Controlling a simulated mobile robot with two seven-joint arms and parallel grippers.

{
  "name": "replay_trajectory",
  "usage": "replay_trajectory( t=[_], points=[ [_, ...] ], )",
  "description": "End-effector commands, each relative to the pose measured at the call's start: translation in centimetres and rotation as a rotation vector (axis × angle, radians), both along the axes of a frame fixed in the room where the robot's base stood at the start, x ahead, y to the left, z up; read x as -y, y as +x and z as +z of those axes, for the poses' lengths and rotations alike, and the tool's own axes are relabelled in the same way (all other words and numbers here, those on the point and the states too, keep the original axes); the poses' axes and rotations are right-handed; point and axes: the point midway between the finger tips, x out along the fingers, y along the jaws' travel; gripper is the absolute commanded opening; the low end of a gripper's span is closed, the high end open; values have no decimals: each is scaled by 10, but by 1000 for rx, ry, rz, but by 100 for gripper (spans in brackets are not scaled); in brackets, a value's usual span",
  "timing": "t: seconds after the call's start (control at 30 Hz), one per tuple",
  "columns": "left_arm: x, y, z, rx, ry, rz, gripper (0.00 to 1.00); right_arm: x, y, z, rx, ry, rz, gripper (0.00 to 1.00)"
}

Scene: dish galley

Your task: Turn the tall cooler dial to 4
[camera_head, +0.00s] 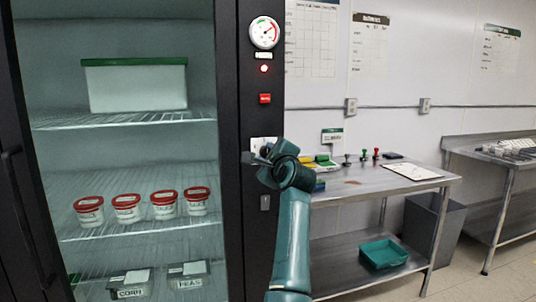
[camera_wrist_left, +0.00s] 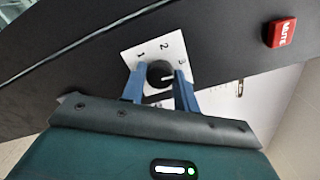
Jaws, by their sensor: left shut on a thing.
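The tall cooler (camera_head: 229,120) stands at the left of the head view, with a dark frame and a glass door. Its dial is a round black knob (camera_wrist_left: 160,74) on a white plate (camera_wrist_left: 150,52), seen in the wrist view. The numbers 1, 2 and 3 show on the plate; 4 is not visible. My right gripper is not in view.
Above the plate are a red mute button (camera_head: 265,99), a lit red lamp (camera_head: 264,69) and a round gauge (camera_head: 264,33). A steel table (camera_head: 360,190) with stamps and papers stands right of the cooler. A grey bin (camera_head: 430,230) stands beyond it.

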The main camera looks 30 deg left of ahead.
Motion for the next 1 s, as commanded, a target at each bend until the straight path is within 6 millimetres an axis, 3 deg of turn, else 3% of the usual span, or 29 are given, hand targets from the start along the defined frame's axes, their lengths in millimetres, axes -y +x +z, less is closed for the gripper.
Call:
replay_trajectory(
  t=[0.43,1.0],
  points=[
    [0,0,3,-273,232,1,7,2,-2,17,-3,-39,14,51],
    [0,0,4,-635,542,0,7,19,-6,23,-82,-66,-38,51]
  ],
)
